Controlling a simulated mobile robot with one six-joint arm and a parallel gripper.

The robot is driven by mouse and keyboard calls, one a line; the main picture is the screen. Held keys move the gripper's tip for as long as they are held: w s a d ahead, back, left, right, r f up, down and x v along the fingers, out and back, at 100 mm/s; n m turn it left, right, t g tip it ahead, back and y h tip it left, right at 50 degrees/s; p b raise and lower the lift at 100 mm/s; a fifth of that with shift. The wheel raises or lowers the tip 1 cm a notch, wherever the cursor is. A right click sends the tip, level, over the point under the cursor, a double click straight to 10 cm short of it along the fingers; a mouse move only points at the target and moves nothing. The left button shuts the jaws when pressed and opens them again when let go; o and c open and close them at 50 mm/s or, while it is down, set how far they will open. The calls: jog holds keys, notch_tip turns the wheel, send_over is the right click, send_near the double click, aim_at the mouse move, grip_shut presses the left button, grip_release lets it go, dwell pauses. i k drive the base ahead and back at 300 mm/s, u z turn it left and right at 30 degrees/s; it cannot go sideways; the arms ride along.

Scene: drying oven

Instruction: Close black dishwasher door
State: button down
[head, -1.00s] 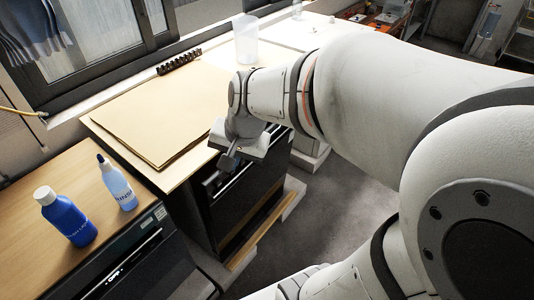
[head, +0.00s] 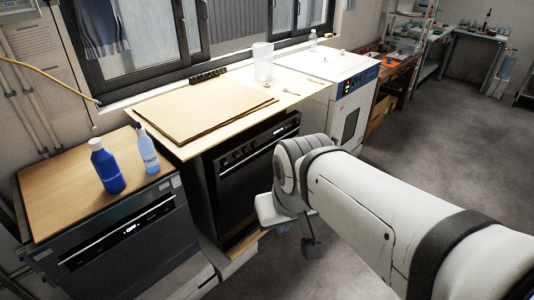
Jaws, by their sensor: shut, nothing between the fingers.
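The black dishwasher (head: 262,170) stands in the middle under a pale board top. Its dark front panel, with a long handle bar near the top, stands upright; I cannot tell whether a small gap is left at its edge. My gripper (head: 311,247) is in front of it, to the right and lower in the picture, over the grey floor. It is shut and empty, pointing down, and looks apart from the door. My arm hides the right lower part of the front.
A dark appliance (head: 120,245) with a lit display stands at left; a blue bottle (head: 106,170) and a clear-blue bottle (head: 147,153) stand on its wooden top. A white oven (head: 345,110) stands right. Grey floor (head: 425,175) is open at right.

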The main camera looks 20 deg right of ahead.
aim_at(235, 186)
jog(key=z, duration=0.4)
jog(key=i, duration=1.55)
jog(key=u, duration=0.65)
